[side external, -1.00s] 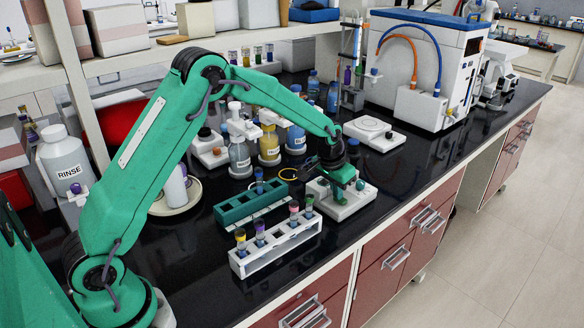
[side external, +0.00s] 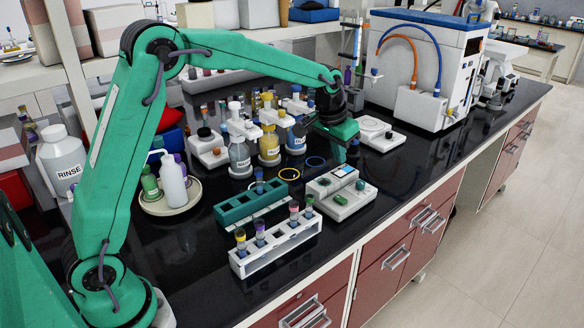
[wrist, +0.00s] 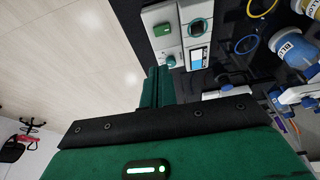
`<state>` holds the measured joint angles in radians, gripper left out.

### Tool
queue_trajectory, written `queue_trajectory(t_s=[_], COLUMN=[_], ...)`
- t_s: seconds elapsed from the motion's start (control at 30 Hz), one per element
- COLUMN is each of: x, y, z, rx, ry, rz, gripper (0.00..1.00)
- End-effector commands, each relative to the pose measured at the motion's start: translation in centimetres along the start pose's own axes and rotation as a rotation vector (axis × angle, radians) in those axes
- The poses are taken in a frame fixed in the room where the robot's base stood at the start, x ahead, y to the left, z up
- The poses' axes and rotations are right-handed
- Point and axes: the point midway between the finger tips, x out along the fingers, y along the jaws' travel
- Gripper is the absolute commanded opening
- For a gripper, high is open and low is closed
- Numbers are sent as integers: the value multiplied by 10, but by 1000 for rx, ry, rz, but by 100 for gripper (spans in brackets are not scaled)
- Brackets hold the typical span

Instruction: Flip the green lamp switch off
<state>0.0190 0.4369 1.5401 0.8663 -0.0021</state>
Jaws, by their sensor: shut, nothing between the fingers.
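A white box-shaped device (side external: 341,196) stands on the black bench near its front edge. It has a small lit screen (wrist: 195,57), a round dark knob (wrist: 197,27) and green parts on top. One green switch-like piece (side external: 360,185) is at its right end, and it shows in the wrist view (wrist: 162,29). Another green piece (wrist: 169,61) is closer to my fingers. I cannot tell which is the lamp switch or its position. My gripper (side external: 340,158) is shut and empty, above and behind the device, apart from it.
A green rack (side external: 235,208) and a white rack with capped tubes (side external: 262,258) stand left of the device. Labelled bottles (side external: 269,146) stand behind. A white flat instrument (side external: 375,135) is to the right. Yellow and blue rings lie on the bench.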

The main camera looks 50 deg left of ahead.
Motion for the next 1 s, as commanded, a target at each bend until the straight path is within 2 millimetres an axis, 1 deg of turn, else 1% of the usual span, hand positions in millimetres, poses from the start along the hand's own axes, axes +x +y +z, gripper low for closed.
queue_trajectory(t_s=[0.1,0.57,0.73,1.0], x=[-3,-2,-1,2], y=[0,0,0,-2], z=[0,-2,-7,-20], rx=[0,-1,-4,-15], ry=[1,-8,-38,-137], rz=[0,0,0,-2], gripper=[0,0,0,0])
